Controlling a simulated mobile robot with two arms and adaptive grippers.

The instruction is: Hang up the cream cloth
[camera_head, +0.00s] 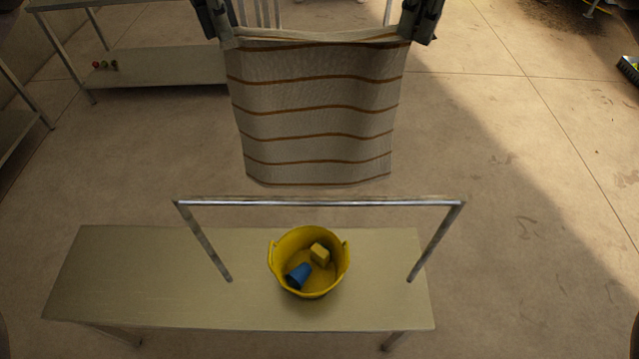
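The cream cloth (314,110) has several brown-orange stripes and hangs stretched between my two grippers in the head view. My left gripper (226,38) is shut on its upper left corner. My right gripper (411,38) is shut on its upper right corner. The cloth's lower edge hangs free and appears just above the metal rail in the picture, apart from it. The rail (380,204) is a horizontal bar on two posts standing on a bench, and it is bare. The fingertips are partly hidden by the cloth and the top edge of the view.
The pale bench (150,275) carries a yellow bucket (275,262) beneath the rail, with a blue cup (298,275) and a yellow block (320,253) inside. Another table (160,68) stands at the upper left with small items on it.

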